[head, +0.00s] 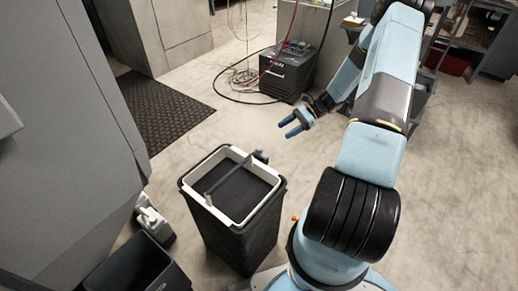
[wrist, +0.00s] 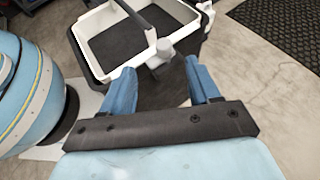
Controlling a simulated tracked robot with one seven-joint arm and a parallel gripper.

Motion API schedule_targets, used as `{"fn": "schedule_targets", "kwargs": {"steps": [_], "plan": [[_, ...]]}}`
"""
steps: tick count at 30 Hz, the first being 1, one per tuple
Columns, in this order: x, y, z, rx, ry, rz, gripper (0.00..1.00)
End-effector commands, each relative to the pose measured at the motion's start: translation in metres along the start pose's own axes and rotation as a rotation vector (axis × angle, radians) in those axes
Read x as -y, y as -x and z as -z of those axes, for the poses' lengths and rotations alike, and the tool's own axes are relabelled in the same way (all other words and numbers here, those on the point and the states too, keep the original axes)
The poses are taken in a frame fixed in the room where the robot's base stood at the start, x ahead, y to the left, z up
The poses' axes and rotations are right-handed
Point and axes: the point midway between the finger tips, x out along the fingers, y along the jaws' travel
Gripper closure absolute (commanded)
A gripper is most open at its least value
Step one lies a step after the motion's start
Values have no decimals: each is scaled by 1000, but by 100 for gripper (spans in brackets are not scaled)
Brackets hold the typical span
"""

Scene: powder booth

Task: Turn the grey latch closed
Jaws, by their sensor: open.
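The grey latch shows in the head view as a slim bar (head: 228,175) lying slantwise across the top of a black bin (head: 240,235) with a white inner rim (head: 215,158). A round grey knob (head: 261,156) sits at the bar's far end, at the bin's edge. In the wrist view the knob (wrist: 165,47) is just beyond my fingertips, roughly between them in the picture. My gripper (head: 288,128) has blue fingers spread apart and empty, above and to the right of the knob in the head view. It also shows in the wrist view (wrist: 160,67). I see no contact with the latch.
A dark welder-like box (head: 287,72) with cables stands at the back. A grey cabinet (head: 60,130) fills the left side. A small black bin (head: 140,268) and a white object (head: 152,222) stand left of the bin.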

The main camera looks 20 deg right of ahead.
Motion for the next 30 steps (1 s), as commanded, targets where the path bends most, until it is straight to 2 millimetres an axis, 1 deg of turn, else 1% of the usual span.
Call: {"fn": "schedule_targets", "kwargs": {"steps": [1, 3, 6, 11, 14, 30], "plan": [[-1, -3, 8, 20, -19, 12, 39], [-1, -6, 16, 39, -39, 25, 39], [-1, -8, 22, 56, -56, 38, 39], [-1, -15, 25, 66, -65, 43, 39], [-1, -26, 24, 67, -65, 42, 39], [3, -117, 18, 66, -64, 41, 39]]}}
